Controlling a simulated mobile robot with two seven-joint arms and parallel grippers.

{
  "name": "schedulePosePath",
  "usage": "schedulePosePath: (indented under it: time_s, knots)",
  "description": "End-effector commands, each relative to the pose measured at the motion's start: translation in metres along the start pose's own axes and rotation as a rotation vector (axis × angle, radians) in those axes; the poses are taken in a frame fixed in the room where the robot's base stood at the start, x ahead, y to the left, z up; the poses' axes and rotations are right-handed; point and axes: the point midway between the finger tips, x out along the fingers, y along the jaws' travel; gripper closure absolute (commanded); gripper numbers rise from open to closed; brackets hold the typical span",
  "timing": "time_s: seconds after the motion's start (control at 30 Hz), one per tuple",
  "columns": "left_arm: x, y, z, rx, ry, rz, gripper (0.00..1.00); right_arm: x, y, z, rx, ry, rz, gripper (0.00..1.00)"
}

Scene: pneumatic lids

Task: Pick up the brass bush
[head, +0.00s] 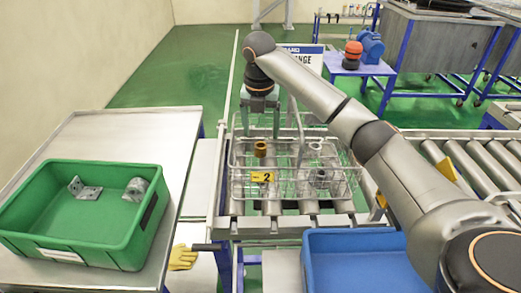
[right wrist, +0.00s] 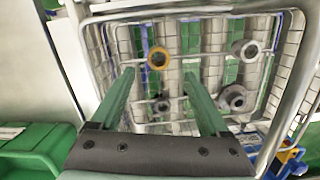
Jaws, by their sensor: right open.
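The brass bush (head: 260,149) stands in a wire basket (head: 238,188) on the roller conveyor. In the right wrist view the brass bush (right wrist: 158,57) shows as a golden ring with a dark hole, near the basket's far left part. My right gripper (head: 260,130) is open and empty, pointing down above the bush. In the right wrist view its fingertips (right wrist: 157,73) lie left and right of the bush in the picture; the height between them and the bush is hard to tell. My left gripper is in neither view.
Several grey metal parts, including a ring (right wrist: 248,50) and a flanged part (right wrist: 233,98), share the basket. The basket's wire walls and handle (head: 300,125) rise around them. A green crate (head: 95,250) with metal parts stands left, a blue crate (head: 350,240) in front.

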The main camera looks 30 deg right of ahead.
Motion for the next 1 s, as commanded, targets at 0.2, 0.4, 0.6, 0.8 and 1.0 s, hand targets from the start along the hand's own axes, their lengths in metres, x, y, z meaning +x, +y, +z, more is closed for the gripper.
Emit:
schedulePosePath:
  time_s: [0.2, 0.4, 0.6, 0.8, 1.0]
  knots:
    - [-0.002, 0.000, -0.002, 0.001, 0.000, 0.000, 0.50, 0.015, 0.000, 0.001, 0.001, 0.001, -0.002, 0.21]
    - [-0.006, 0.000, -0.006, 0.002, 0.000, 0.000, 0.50, 0.046, 0.003, 0.004, 0.000, 0.002, -0.003, 0.21]
    - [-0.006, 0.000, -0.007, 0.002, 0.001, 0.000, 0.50, 0.061, 0.003, 0.004, 0.000, 0.000, -0.001, 0.21]
    - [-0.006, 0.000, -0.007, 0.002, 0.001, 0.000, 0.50, 0.061, 0.003, 0.004, 0.000, 0.000, 0.000, 0.22]
    - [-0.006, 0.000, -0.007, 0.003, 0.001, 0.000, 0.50, 0.060, 0.003, 0.004, 0.000, -0.001, 0.000, 0.45]
